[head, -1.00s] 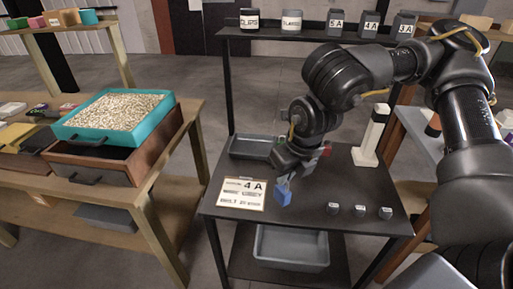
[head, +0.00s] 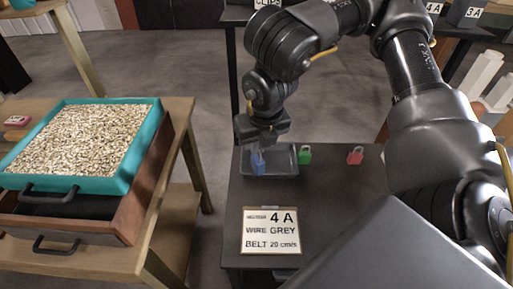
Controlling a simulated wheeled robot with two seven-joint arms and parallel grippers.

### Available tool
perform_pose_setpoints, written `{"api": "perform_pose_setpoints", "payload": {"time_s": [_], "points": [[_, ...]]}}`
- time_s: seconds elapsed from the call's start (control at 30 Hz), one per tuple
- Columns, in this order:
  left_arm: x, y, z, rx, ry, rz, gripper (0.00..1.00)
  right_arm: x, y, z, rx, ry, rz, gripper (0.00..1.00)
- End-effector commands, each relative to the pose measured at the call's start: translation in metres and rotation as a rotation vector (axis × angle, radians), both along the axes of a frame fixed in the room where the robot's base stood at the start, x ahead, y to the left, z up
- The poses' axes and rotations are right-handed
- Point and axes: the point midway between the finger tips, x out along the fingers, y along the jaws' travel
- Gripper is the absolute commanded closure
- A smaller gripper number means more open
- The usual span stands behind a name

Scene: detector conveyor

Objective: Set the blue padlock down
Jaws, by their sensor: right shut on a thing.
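The blue padlock (head: 258,164) hangs at the tips of my right gripper (head: 257,149), which is shut on it and points down. The padlock is in front of or inside the near-left part of a shallow grey tray (head: 285,173) on the dark table; I cannot tell whether it touches the tray floor. A green padlock (head: 304,155) stands at the tray's right edge. A red padlock (head: 355,156) stands farther right on the table. My left gripper is not in view.
A framed sign reading 4 A, WIRE GREY, BELT 20 cm/s (head: 270,232) is near the front of the dark table (head: 330,207). A teal tray of pale granules (head: 141,150) sits on a wooden drawer box (head: 140,213) at left. The table between sign and padlocks is clear.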

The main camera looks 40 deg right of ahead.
Motion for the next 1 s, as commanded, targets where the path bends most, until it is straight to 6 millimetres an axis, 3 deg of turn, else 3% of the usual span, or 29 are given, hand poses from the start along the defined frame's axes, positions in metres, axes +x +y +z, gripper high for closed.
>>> {"api": "perform_pose_setpoints", "payload": {"time_s": [0.17, 0.43, 0.53, 0.73, 1.0], "points": [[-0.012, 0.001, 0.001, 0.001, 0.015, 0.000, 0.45, -0.002, -0.006, 0.000, 0.002, -0.002, -0.011, 1.00], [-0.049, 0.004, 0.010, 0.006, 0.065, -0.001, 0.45, 0.047, -0.042, -0.029, 0.003, 0.006, -0.023, 1.00], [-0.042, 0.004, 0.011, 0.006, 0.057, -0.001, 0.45, 0.068, -0.058, -0.042, 0.002, 0.007, -0.023, 1.00], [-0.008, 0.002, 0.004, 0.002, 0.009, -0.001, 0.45, 0.093, -0.076, -0.081, 0.001, 0.006, -0.014, 1.00], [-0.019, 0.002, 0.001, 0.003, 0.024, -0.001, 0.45, 0.106, -0.083, -0.096, 0.000, 0.001, -0.005, 1.00]]}}
